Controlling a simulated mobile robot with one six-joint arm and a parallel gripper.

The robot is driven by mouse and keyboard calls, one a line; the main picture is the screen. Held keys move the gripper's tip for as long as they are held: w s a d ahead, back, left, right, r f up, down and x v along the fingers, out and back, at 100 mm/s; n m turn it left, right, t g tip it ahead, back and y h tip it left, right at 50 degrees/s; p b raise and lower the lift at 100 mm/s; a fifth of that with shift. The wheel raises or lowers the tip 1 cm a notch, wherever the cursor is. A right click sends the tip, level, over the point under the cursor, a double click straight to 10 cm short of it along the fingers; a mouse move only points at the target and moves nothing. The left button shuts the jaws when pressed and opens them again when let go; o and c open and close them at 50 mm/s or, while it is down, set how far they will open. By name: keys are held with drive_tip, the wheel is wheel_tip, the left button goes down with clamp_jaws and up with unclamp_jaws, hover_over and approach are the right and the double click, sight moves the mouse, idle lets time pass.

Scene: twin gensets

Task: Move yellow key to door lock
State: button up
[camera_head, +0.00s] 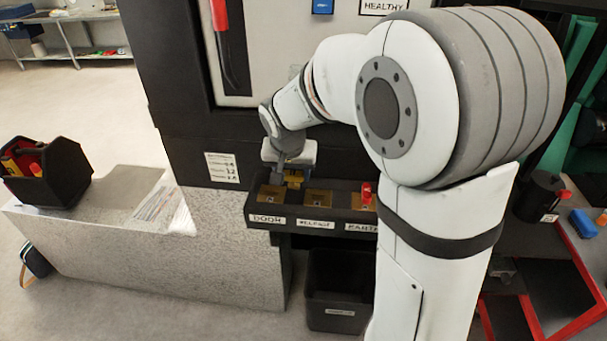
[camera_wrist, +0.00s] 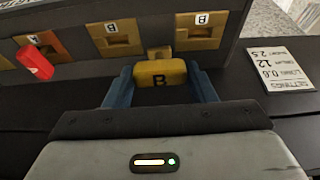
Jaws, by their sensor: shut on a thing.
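The yellow key (camera_wrist: 160,76), marked B, is between the blue fingers of my gripper (camera_wrist: 160,88) in the wrist view. Its narrow end points at the dark lock panel; I cannot tell whether it touches it. In the head view my gripper (camera_head: 290,165) holds the key (camera_head: 293,179) over the panel's back edge, between the first two locks. The door lock (camera_head: 269,194), a brass plate above the DOOR label, shows no key in it. In the wrist view the door lock (camera_wrist: 203,32) is up and right of the key.
A middle brass lock (camera_head: 318,197) is empty. A red key (camera_head: 366,190) stands in the lock above the EARTH label. A dark bin (camera_head: 338,290) is under the panel. A grey bench (camera_head: 225,235) with a toolbox (camera_head: 45,172) is at left. A settings card (camera_wrist: 277,68) lies right.

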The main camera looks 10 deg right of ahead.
drive_tip(key=shift+w+a+b, duration=0.15)
drive_tip(key=shift+w+a, duration=0.15)
drive_tip(key=shift+a, duration=0.65)
drive_tip(key=shift+w+a+b, duration=0.15)
drive_tip(key=shift+w+a, duration=0.1)
drive_tip(key=shift+a, duration=0.65)
drive_tip(key=shift+w+a+b, duration=0.15)
drive_tip(key=shift+w+a, duration=0.15)
drive_tip(key=shift+a, duration=0.65)
drive_tip(key=shift+w+d+p, duration=0.1)
drive_tip(key=shift+p, duration=0.4)
drive_tip(key=shift+w+d+f+g+p, duration=0.1)
drive_tip(key=shift+w+f+g+p, duration=0.2)
drive_tip(key=shift+g+p, duration=0.55)
drive_tip(key=shift+w+d+f+g+y+p, duration=0.1)
drive_tip(key=shift+w+f+g+y+p, duration=0.35)
drive_tip(key=shift+p, duration=1.05)
drive_tip(key=shift+f, duration=0.15)
drive_tip(key=shift+s+f, duration=0.1)
drive_tip(key=shift+f, duration=0.1)
drive_tip(key=shift+f+b, duration=1.3)
drive_tip(key=shift+f, duration=0.1)
drive_tip(key=o, duration=1.2)
drive_tip(key=shift+c, duration=0.2)
